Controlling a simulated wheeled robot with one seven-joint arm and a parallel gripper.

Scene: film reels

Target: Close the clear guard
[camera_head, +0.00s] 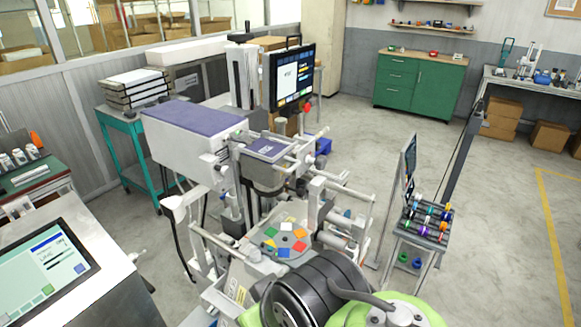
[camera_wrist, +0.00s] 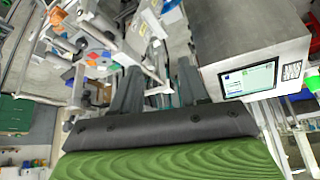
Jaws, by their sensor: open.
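The machine (camera_head: 195,130) with a white housing and purple top stands in the middle of the head view. A round plate (camera_head: 262,243) with several coloured tiles sits at its front, and it also shows at the upper left of the wrist view (camera_wrist: 95,55). Pale rods and brackets stand around this plate. I cannot clearly make out the clear guard or tell its position. My gripper (camera_wrist: 157,85) is open in the wrist view, its two dark fingers apart with nothing held between them. In the head view my black and green arm covers the area in front of the plate, hiding the gripper.
A metal console with a screen (camera_head: 45,270) stands at the left, close to my gripper's right side in the wrist view (camera_wrist: 250,78). A small rack of coloured reels (camera_head: 428,222) stands right of the machine. The floor beyond it is open, towards a green cabinet (camera_head: 420,82).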

